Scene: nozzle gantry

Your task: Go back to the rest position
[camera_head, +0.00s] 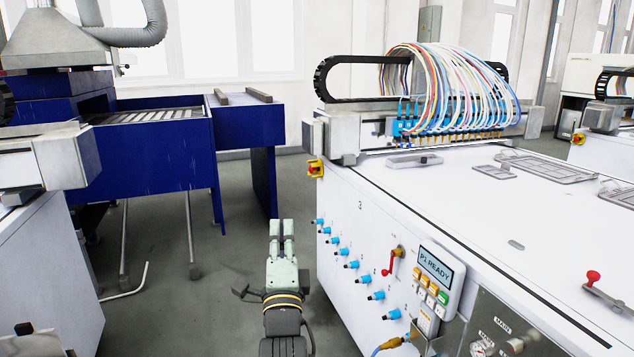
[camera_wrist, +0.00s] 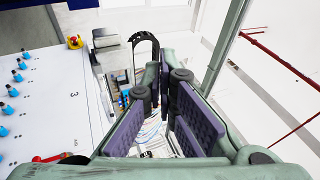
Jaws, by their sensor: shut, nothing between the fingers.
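My gripper (camera_head: 281,232) is in the lower middle of the head view, with its pale green fingers pointing away from the camera. It is in the air over the aisle floor, left of the white machine and apart from it. In the wrist view my gripper (camera_wrist: 163,85) shows its purple-padded fingers coming together at the tips. It is shut with nothing between the fingers.
The white nozzle machine (camera_head: 450,215) fills the right, with blue knobs (camera_head: 351,265), a red lever (camera_head: 392,262) and a panel reading "P1 READY" (camera_head: 436,266) facing the aisle. A blue bench (camera_head: 160,150) stands behind left. Grey floor (camera_head: 225,285) lies clear between.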

